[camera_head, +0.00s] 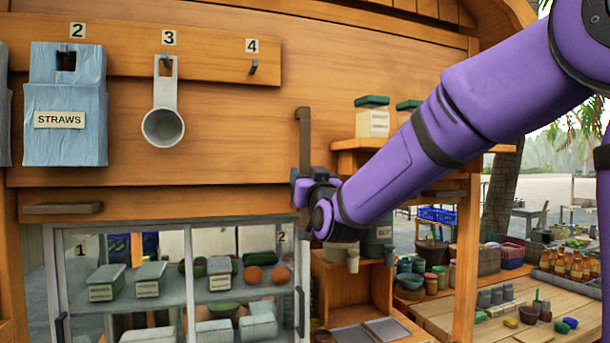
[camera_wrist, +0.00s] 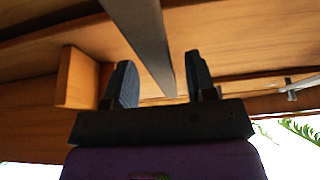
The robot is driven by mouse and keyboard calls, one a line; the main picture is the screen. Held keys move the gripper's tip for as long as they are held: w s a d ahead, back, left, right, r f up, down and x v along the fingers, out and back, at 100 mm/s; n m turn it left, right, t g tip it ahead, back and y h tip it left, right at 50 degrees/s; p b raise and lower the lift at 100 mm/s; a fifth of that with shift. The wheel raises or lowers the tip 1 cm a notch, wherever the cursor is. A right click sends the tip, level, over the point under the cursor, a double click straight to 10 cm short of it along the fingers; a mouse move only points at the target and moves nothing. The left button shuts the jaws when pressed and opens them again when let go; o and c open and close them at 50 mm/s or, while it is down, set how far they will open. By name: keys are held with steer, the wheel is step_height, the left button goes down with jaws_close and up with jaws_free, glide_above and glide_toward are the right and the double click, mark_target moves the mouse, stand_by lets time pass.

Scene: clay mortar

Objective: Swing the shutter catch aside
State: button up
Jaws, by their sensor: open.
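The shutter catch (camera_head: 304,135) is a narrow dark bar standing upright against the wooden front, right of hook 4. My gripper (camera_head: 304,183) is at its lower end and hides that part. In the wrist view the catch seems to be the grey bar (camera_wrist: 140,28) running down between the two dark fingers of my gripper (camera_wrist: 159,65). The fingers are open, with a gap visible on each side of the bar. I cannot tell whether either finger touches it.
A wooden shelf (camera_head: 352,144) with green-lidded boxes (camera_head: 372,120) is close right of my gripper. A glass-fronted cabinet (camera_head: 190,262) is below. A blue STRAWS holder (camera_head: 66,105) and a grey scoop (camera_head: 163,126) hang left. A wooden block (camera_wrist: 77,80) is beside the left finger.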

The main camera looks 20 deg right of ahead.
mark_target(279, 161)
steer(key=shift+x, duration=0.95)
jaws_close()
steer(key=shift+a+r+m+h, duration=0.2)
steer(key=shift+a+m+h, duration=0.5)
steer(key=shift+a+m, duration=0.55)
steer(key=shift+a+r+m+h, duration=0.2)
steer(key=shift+a+m+h, duration=0.65)
steer(key=shift+m, duration=0.6)
steer(key=shift+a+r+m+g+h, duration=0.15)
steer(key=shift+a+m+g+h, duration=0.05)
steer(key=shift+a+m, duration=0.25)
steer(key=shift+a+r+m+g+h, duration=0.2)
steer(key=shift+a+m, duration=0.1)
steer(key=shift+m, duration=0.25)
jaws_free()
steer(key=shift+f, duration=0.1)
steer(key=shift+s, duration=0.15)
